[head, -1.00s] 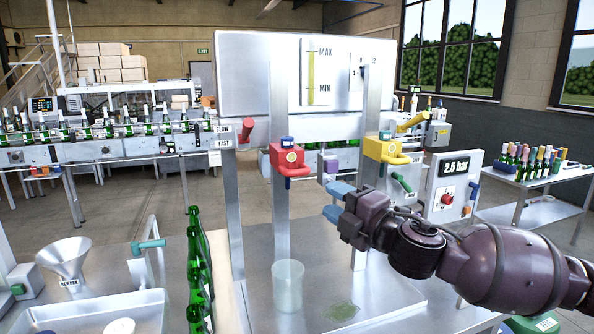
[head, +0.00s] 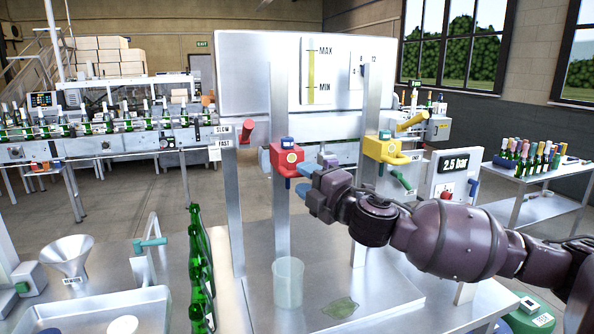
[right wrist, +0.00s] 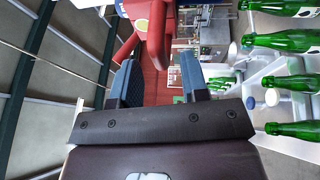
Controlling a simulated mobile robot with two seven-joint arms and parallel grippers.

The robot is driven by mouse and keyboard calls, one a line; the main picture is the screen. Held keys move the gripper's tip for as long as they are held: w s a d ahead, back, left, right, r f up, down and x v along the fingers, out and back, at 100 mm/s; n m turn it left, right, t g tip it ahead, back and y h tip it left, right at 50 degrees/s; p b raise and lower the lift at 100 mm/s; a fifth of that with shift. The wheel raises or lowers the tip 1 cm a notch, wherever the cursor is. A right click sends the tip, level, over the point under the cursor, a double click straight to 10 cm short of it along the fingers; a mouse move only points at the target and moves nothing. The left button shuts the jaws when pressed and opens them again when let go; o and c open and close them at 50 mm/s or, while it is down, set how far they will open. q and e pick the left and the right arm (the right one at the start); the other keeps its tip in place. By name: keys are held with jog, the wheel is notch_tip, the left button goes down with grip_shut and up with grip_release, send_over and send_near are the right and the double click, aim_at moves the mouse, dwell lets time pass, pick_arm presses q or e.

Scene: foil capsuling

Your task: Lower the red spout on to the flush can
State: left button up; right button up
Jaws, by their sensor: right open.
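The red spout (head: 287,158) is fixed on the left steel upright of the filler. The flush can (head: 288,286), a clear pale-green cylinder, stands upright below it on the steel deck, with a gap between them. My right gripper (head: 304,180) is open and empty, its blue fingers just right of the red spout's handle and slightly low. In the right wrist view a red part (right wrist: 155,38) of the spout shows ahead, between and beyond the open fingertips. I cannot tell whether they touch. My left gripper is not in view.
A yellow spout (head: 388,149) hangs on the right upright. Green bottles (head: 201,270) stand in a row left of the deck. A green puddle (head: 340,308) lies right of the can. A red lever (head: 247,131) projects left of the spout.

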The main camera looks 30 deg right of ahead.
aim_at(300, 175)
jog(key=shift+p+x, duration=0.3)
jog(key=shift+x, duration=1.25)
grip_shut()
